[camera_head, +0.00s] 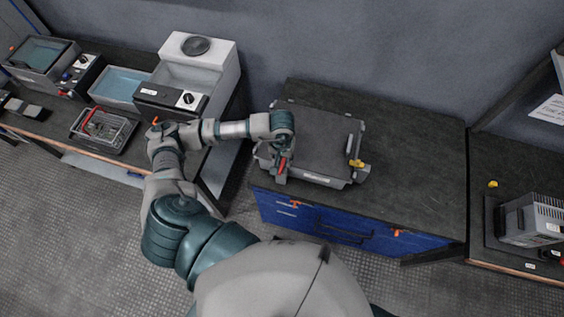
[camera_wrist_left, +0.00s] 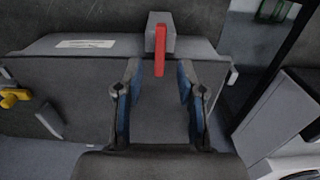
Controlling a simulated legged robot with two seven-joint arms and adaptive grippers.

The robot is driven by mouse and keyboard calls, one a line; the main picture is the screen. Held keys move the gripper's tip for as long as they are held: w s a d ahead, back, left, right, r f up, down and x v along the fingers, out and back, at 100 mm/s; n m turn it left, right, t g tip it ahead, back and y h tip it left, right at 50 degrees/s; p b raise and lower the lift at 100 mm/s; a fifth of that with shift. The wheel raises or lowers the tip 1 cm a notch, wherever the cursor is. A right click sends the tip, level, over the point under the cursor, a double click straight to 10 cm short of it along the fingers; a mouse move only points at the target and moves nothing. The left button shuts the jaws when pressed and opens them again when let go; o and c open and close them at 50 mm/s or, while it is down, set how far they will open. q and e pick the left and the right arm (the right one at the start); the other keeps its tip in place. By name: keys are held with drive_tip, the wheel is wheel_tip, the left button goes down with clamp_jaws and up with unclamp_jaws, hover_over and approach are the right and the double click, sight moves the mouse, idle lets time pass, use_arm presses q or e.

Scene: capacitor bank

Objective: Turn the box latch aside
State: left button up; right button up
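A dark grey box (camera_head: 325,145) with a flat lid lies on the dark top of a blue cabinet. A red latch (camera_wrist_left: 159,45) sits on a grey block at the box's edge in the left wrist view; red also shows by the gripper in the head view. A yellow latch (camera_head: 357,163) is at the box's right side, and it shows at the left of the wrist view (camera_wrist_left: 12,97). My left gripper (camera_wrist_left: 158,72) is open, its blue-padded fingers on either side of the red latch's lower end. Contact cannot be told. My right gripper is out of view.
The blue cabinet (camera_head: 330,225) has clear top space right of the box (camera_head: 415,175). A left bench carries a white-grey machine (camera_head: 205,70), a teal-topped tray (camera_head: 120,85) and a clear-lidded case (camera_head: 103,128). A grey device (camera_head: 530,220) stands on the right bench.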

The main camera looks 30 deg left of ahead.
sight(282, 166)
use_arm(q)
drive_tip(key=shift+f, duration=2)
clamp_jaws()
